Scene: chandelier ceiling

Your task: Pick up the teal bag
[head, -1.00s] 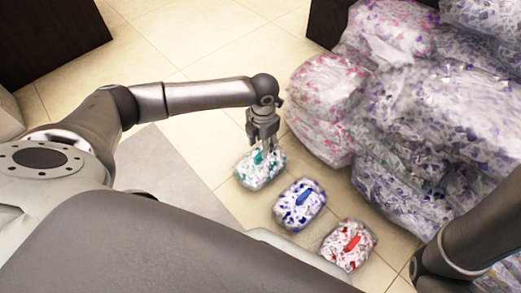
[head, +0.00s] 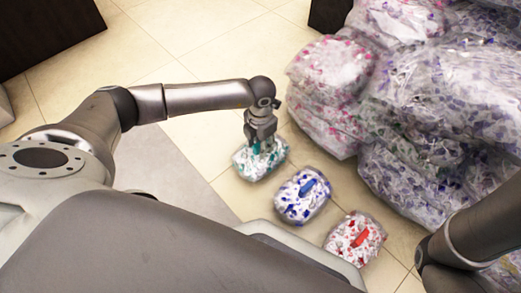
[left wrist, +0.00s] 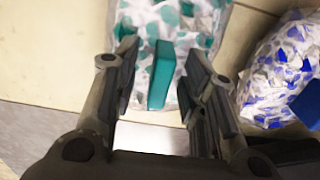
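The teal bag (head: 257,162) is a clear bag with teal and white pieces, lying on the tiled floor. My left gripper (head: 262,146) is right above it, pointing down, with its fingertips at the bag's top. In the left wrist view the bag (left wrist: 205,28) has a flat teal block (left wrist: 162,75) on top. My left gripper (left wrist: 160,85) is open there, with one finger on each side of the block and a gap on both sides. Part of my right arm shows at the lower right of the head view; its gripper is out of sight.
A blue bag (head: 296,208) and a red bag (head: 341,250) lie in a row to the lower right of the teal bag. A large pile of clear filled bags (head: 430,110) stands at the right. Bare floor (head: 200,60) lies behind the gripper.

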